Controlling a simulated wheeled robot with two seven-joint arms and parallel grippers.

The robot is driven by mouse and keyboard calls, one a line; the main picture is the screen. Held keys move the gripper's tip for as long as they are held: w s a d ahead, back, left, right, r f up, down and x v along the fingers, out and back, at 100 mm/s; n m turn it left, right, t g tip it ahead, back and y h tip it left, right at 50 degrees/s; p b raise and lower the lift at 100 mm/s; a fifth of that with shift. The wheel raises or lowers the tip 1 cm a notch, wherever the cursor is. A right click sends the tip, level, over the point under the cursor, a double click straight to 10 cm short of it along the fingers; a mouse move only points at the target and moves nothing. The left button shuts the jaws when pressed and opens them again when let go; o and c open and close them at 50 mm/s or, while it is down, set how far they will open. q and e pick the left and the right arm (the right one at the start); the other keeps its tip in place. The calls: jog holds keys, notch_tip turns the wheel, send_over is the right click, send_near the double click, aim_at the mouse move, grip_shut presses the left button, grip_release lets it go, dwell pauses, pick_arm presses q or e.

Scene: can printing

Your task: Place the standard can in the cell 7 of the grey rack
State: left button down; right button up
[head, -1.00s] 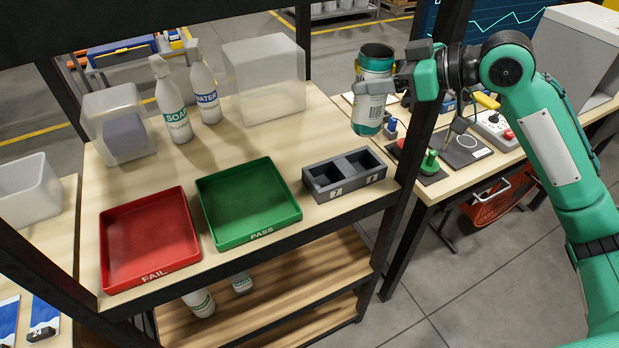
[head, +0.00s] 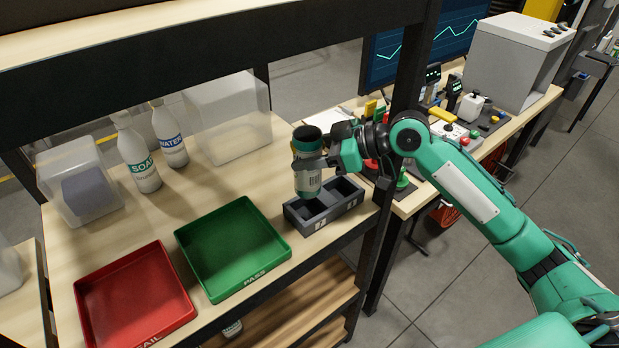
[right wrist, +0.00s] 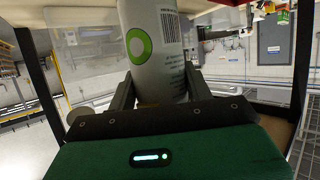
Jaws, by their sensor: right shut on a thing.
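My right gripper (head: 323,159) is shut on the standard can (head: 308,180), a white can with teal bands, a dark top and a barcode. The can is held upright, just above or at the left cell of the grey rack (head: 342,212); I cannot tell whether its bottom is inside. In the right wrist view the can (right wrist: 158,50) stands between the fingers, with a green ring mark and a barcode. The rack has two cells, and the right one is empty. The numbers on its front are too small to read surely. My left gripper is not in view.
A green PASS tray (head: 232,247) and a red FAIL tray (head: 135,300) lie left of the rack, both empty. SOAP (head: 138,160) and WATER (head: 170,140) bottles and clear bins (head: 232,120) stand behind. A black shelf post (head: 413,65) rises right of the rack.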

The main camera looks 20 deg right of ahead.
aim_at(311, 182)
notch_tip(311, 182, down, 4)
jog(key=shift+d+r+p, duration=0.1)
jog(key=shift+p, duration=0.2)
notch_tip(311, 182, down, 4)
jog(key=shift+f+p, duration=0.1)
jog(key=shift+p, duration=0.4)
jog(key=shift+f, duration=0.2)
jog(key=o, duration=0.9)
jog(key=shift+r, duration=0.1)
jog(key=shift+o, duration=0.2)
jog(key=shift+r, duration=0.15)
